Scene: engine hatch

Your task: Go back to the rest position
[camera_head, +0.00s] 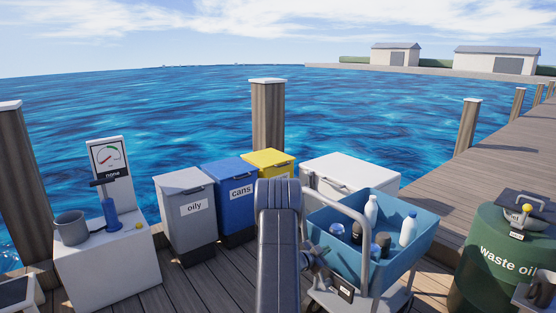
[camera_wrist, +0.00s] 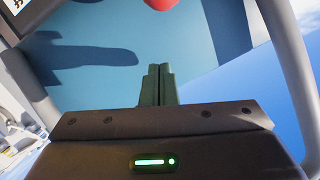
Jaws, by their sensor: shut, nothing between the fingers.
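My gripper (camera_wrist: 158,84) shows in the wrist view with its two dark fingers together, shut and empty. Behind the fingertips is a plain blue surface (camera_wrist: 110,80) with dark shadows on it. A grey tubular bar (camera_wrist: 288,60) curves past on the right of the wrist view. In the head view my arm rises in the middle, in front of the bins and left of the cart's blue tray (camera_head: 418,258). The gripper's fingers cannot be made out there.
The tray holds white bottles (camera_head: 371,212) and dark containers (camera_head: 382,245); a grey handle (camera_head: 362,225) arches over it. Bins marked oily (camera_head: 190,225) and cans (camera_head: 236,210), a yellow bin (camera_head: 270,162) and a white chest (camera_head: 350,172) stand behind. A waste oil drum (camera_head: 500,262) is right.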

